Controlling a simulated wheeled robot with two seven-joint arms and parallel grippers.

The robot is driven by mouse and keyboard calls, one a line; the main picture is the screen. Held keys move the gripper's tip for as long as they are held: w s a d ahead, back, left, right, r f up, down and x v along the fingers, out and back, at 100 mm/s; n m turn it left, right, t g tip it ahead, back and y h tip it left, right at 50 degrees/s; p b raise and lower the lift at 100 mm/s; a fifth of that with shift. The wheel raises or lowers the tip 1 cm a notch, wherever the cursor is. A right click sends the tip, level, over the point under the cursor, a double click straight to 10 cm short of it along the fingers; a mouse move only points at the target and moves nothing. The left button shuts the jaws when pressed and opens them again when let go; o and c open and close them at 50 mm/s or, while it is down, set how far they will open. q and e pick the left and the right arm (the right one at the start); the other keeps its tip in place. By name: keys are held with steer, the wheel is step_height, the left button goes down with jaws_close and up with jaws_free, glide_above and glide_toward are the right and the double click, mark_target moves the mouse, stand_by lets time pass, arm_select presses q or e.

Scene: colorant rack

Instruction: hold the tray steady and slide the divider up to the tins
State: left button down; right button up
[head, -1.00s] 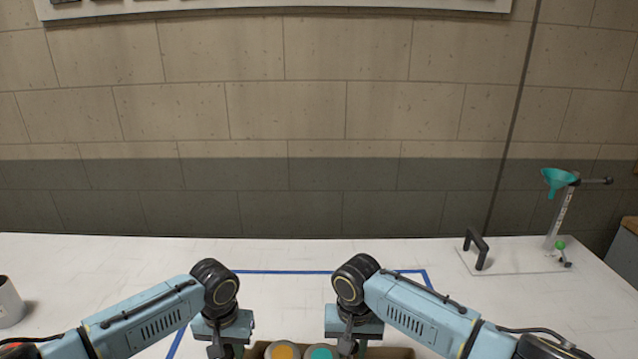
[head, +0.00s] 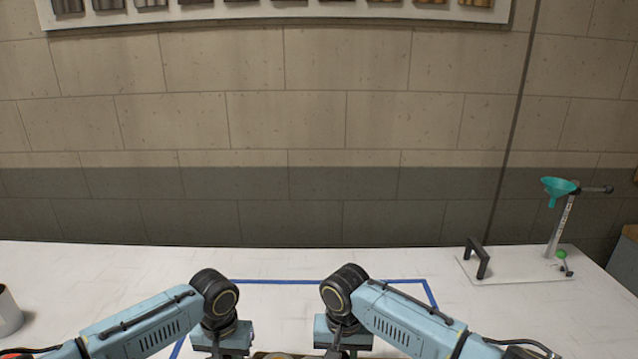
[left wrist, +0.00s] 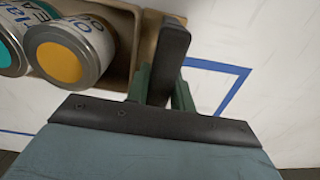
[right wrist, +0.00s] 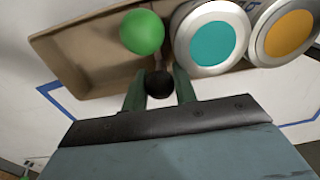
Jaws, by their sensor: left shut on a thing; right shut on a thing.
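The wooden tray (right wrist: 95,58) shows in both wrist views. It holds a tin with an orange lid (left wrist: 63,55) and a tin with a teal lid (right wrist: 212,42), side by side. My left gripper (left wrist: 160,88) is shut on the black handle (left wrist: 172,50) at the tray's end, beside the orange-lidded tin. My right gripper (right wrist: 160,88) is shut on a dark round knob (right wrist: 159,84), close beside the teal-lidded tin. The divider is mostly hidden behind the knob and fingers; I cannot tell whether it touches the tin.
A green ball (right wrist: 141,32) shows above the tray, left of the teal tin. Blue tape (head: 290,281) outlines an area on the white table. A stand with a teal funnel (head: 558,188) is at the right, a grey cup (head: 8,312) at the left. The table behind the arms is clear.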

arm_select(q)
steer(key=shift+d, duration=0.15)
arm_select(e)
steer(key=shift+a, duration=0.25)
steer(key=shift+a, duration=1.05)
steer(key=shift+w+a, duration=0.1)
steer(key=shift+a, duration=0.65)
steer(key=o, duration=1.1)
steer(key=shift+o, duration=0.2)
steer(key=shift+r, duration=0.1)
step_height(320, 180, up, 12)
steer(key=shift+d, duration=0.2)
